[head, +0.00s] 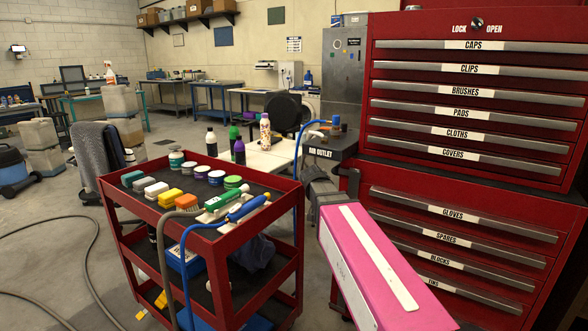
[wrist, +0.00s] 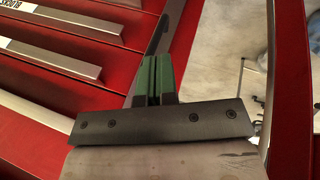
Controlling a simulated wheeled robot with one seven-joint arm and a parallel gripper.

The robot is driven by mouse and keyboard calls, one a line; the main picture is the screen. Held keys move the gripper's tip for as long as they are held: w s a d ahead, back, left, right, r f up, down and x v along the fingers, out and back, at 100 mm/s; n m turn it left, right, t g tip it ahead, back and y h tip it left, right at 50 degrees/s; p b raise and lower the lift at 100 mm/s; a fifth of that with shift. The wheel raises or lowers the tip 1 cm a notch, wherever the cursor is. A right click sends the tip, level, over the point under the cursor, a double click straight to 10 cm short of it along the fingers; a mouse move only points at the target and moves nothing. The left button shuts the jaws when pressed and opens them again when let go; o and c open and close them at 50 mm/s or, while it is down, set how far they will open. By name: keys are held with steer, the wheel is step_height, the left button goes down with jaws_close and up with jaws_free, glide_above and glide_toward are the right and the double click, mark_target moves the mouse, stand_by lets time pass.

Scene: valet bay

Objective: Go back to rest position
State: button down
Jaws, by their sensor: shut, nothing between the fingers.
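My gripper (wrist: 157,62) is shut, with its green-lined fingers together and nothing between them. In the head view its dark end (head: 314,178) is at the end of my pink arm link. There it appears between the red cart (head: 290,215) and the red drawer cabinet (head: 362,165). In the wrist view, long grey drawer handles (wrist: 52,58) on red fronts lie to the left of the fingers. I cannot tell how far the fingers are from the cabinet.
The cabinet's labelled drawers look shut; a lock knob (head: 477,24) is at the top. The cart carries tubs, brushes, coloured blocks and a blue-handled tool (head: 248,208) with a hose. Open floor (head: 60,240) is left.

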steer(key=s+d+f+n+y, duration=0.1)
steer(key=s+f+n+y, duration=0.1)
steer(key=s+f, duration=0.4)
steer(key=s+d+f+n+g+y, duration=0.1)
steer(key=s+f+n+y, duration=0.1)
steer(key=s+f, duration=0.5)
step_height(320, 180, down, 6)
steer(key=shift+f+y, duration=0.25)
steer(key=shift+y, duration=0.25)
steer(key=shift+d, duration=0.1)
